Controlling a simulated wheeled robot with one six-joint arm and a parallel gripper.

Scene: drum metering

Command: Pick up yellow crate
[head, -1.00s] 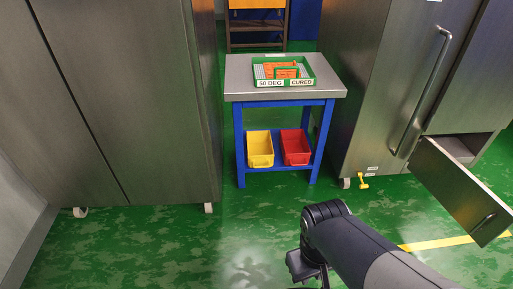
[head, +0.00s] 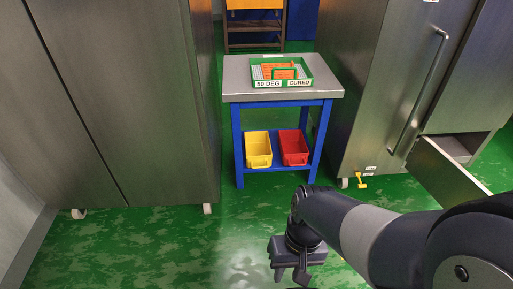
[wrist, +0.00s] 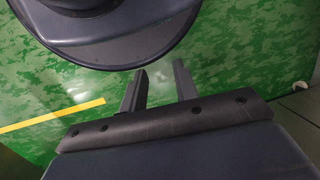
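The yellow crate (head: 258,161) is an open bin on the lower shelf of a blue-legged table (head: 237,77). It sits on the left of that shelf, beside a red crate (head: 295,159). My gripper (head: 290,276) hangs pointing down over the green floor in front of the table, nearer to me and apart from the crate. In the wrist view my gripper (wrist: 158,70) has its two fingers spread with green floor between them, so it is open and empty. The yellow crate does not show in the wrist view.
A green tray (head: 257,86) labelled "50 DEG" and "CURED" stands on the tabletop. Tall steel cabinets (head: 110,110) flank the table on both sides. An open drawer (head: 440,180) juts out at right. A small yellow item (head: 362,182) is near the right cabinet's foot. Floor before the table is clear.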

